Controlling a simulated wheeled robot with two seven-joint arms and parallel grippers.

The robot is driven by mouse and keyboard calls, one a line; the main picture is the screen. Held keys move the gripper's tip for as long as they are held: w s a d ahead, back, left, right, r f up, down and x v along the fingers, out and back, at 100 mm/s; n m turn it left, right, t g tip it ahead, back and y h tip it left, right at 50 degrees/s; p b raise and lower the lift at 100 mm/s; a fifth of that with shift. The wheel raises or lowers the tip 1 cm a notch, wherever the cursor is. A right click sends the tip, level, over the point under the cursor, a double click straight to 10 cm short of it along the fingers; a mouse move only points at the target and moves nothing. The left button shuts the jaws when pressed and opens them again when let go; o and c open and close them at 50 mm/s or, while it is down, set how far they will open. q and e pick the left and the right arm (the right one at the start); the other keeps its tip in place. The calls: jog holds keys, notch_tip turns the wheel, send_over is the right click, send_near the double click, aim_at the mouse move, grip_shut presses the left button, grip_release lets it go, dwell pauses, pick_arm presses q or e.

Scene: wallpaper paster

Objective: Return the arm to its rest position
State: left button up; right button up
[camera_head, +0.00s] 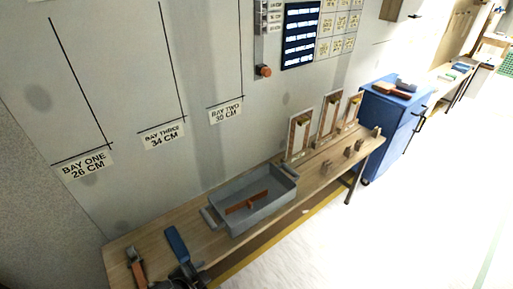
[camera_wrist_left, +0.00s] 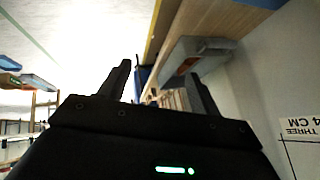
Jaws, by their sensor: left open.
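My left gripper (camera_head: 187,271) is at the bottom edge of the head view, dark and partly cut off, by the near end of the wooden bench (camera_head: 150,243). In the left wrist view my left gripper (camera_wrist_left: 160,85) has its two black fingers spread wide with nothing between them. A blue-handled tool (camera_head: 177,243) shows just behind the gripper in the head view; I cannot tell whether they touch. My right gripper is not in view.
A grey tray (camera_head: 262,213) holding a red-brown piece stands mid-bench; it also shows in the left wrist view (camera_wrist_left: 197,52). An orange-brown tool (camera_head: 137,268) lies at the bench's left end. Framed panels (camera_head: 300,133) stand farther along, before a blue cabinet (camera_head: 391,118). The floor at right is clear.

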pick_arm(q)
jog(key=s+a+f+n+g+y, duration=0.3)
jog(key=s+a+n+g, duration=0.1)
jog(key=s+a+n, duration=0.65)
notch_tip(320, 180, down, 25)
jog(key=s+m, duration=0.2)
jog(key=s+a+f+g, duration=0.2)
jog(key=s+a+f, duration=0.1)
jog(key=s+f, duration=1.3)
jog(key=shift+s+a, duration=0.2)
jog(key=shift+s, duration=0.1)
